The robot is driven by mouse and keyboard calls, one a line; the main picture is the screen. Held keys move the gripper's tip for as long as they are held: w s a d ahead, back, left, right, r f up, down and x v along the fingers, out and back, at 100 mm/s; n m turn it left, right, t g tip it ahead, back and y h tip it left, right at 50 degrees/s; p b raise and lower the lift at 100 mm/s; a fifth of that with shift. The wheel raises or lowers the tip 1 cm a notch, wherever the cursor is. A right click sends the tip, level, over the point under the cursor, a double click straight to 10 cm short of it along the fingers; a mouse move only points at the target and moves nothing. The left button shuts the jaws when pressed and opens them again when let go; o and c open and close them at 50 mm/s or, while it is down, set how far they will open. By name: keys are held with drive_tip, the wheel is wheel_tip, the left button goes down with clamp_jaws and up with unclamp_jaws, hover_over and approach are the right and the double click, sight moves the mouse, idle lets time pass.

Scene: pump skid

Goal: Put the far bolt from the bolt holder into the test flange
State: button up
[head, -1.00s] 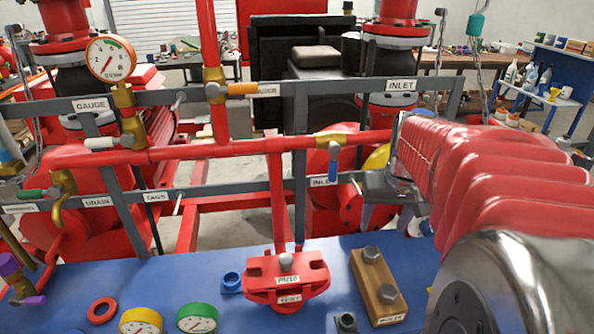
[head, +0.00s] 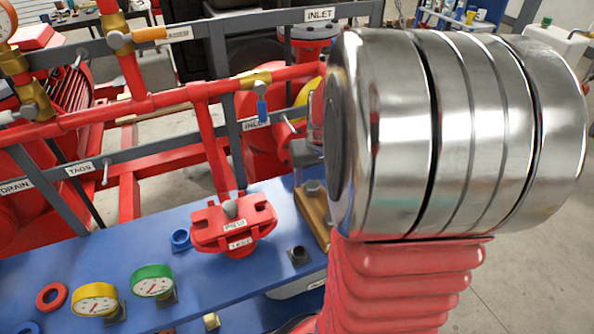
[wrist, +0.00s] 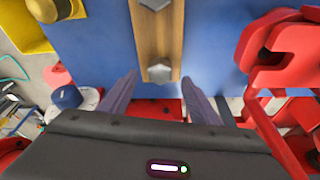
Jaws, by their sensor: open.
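The bolt holder is a tan block (head: 308,212), partly hidden by my arm in the head view. The far bolt (head: 313,187) stands in its far end. In the wrist view the holder (wrist: 158,28) runs down from the top edge, with a grey hex bolt head (wrist: 160,73) at its end. My gripper (wrist: 160,98) is open and empty; its fingers are apart to the left and right, just below that bolt head in the picture. The red test flange (head: 235,225) stands left of the holder in the head view. My arm mostly hides the gripper there.
The blue bench top (head: 130,235) carries a blue ring (head: 181,239), a red ring (head: 51,296), a yellow gauge (head: 95,298), a green gauge (head: 153,280) and a dark socket (head: 299,256). Red pipes and grey rails (head: 180,147) stand behind.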

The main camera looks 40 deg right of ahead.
drive_tip(key=shift+x, duration=1.4)
drive_tip(key=shift+c, duration=0.5)
drive_tip(key=c, duration=1.1)
drive_tip(key=o, duration=0.5)
drive_tip(key=c, duration=0.5)
drive_tip(key=shift+o, duration=0.2)
drive_tip(key=shift+r, duration=0.15)
drive_tip(key=shift+r, duration=3.35)
